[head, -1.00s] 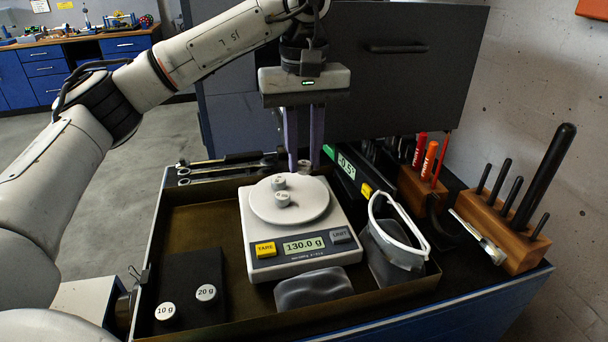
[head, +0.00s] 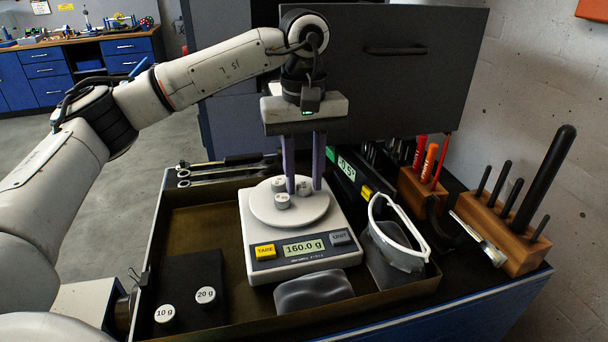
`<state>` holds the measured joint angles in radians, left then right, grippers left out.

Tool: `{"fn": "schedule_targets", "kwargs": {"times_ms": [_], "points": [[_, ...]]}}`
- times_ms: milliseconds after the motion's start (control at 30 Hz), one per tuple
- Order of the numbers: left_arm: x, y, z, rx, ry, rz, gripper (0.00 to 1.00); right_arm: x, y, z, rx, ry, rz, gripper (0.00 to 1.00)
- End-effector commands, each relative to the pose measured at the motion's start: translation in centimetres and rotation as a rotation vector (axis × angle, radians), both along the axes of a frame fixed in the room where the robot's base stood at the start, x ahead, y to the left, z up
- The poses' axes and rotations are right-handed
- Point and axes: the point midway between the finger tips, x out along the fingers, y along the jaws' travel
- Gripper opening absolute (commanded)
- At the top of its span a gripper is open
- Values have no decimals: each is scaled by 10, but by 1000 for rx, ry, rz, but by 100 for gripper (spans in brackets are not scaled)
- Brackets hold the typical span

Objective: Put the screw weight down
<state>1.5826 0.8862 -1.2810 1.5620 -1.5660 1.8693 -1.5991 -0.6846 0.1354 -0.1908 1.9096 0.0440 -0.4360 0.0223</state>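My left gripper (head: 304,190) points down over the scale pan, its purple fingers on either side of a small grey screw weight (head: 304,187). The fingers stand slightly apart from the weight, which appears to rest on the pan (head: 314,212). Two more weights stand on the pan to its left, one at the back (head: 279,184) and one nearer the front (head: 282,202). The scale (head: 326,262) display reads 160.0 g. Weights marked 10 g (head: 165,314) and 20 g (head: 205,296) stand on a black block at the tray's left. My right gripper is not in view.
The scale sits in a shallow tray (head: 172,222). Safety glasses (head: 398,232) and a dark grey pad (head: 313,291) lie close by it. Wrenches (head: 225,176) lie behind the tray. Marker and tool blocks (head: 500,235) stand at the right.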

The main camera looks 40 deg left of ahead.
Motion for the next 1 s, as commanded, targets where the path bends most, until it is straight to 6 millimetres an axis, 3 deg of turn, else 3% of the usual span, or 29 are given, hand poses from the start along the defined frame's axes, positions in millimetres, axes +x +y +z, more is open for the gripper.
{"fn": "schedule_targets", "kwargs": {"times_ms": [167,400,600,800,1000], "points": [[1,-1,16,-1,-3,0,28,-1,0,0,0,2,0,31],[1,-1,68,-2,-4,-2,28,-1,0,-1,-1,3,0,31],[1,0,108,2,-3,1,28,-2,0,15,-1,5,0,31],[1,0,122,0,0,-1,28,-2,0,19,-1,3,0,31],[0,0,122,0,1,-1,28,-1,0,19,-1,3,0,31]]}}
